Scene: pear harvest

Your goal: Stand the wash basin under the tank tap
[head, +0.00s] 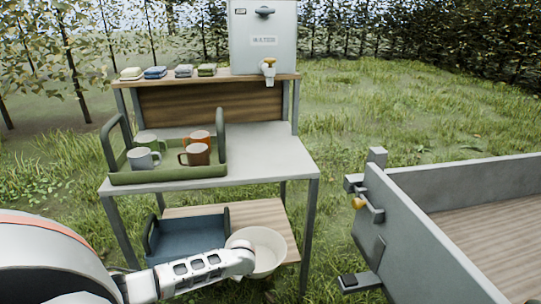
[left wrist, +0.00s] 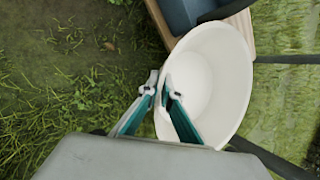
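The cream wash basin (head: 272,240) is at the front right of the stand's lower shelf, overlapping the shelf edge. I cannot tell whether it rests there or hangs clear. My left gripper (head: 243,257) reaches it from the left. In the left wrist view my left gripper's fingers (left wrist: 160,84) straddle the rim of the basin (left wrist: 220,80), one inside and one outside, with tips close against the wall. The basin is empty. The grey water tank (head: 263,35) stands on the top shelf, with its tap (head: 269,71) over the front edge. My right gripper is out of view.
A green tray (head: 170,175) with several mugs sits left on the middle worktop (head: 255,155); the worktop's right part under the tap is clear. A blue bin (head: 190,240) is left of the basin. Folded cloths (head: 183,71) lie on top. A grey trailer (head: 430,235) stands right.

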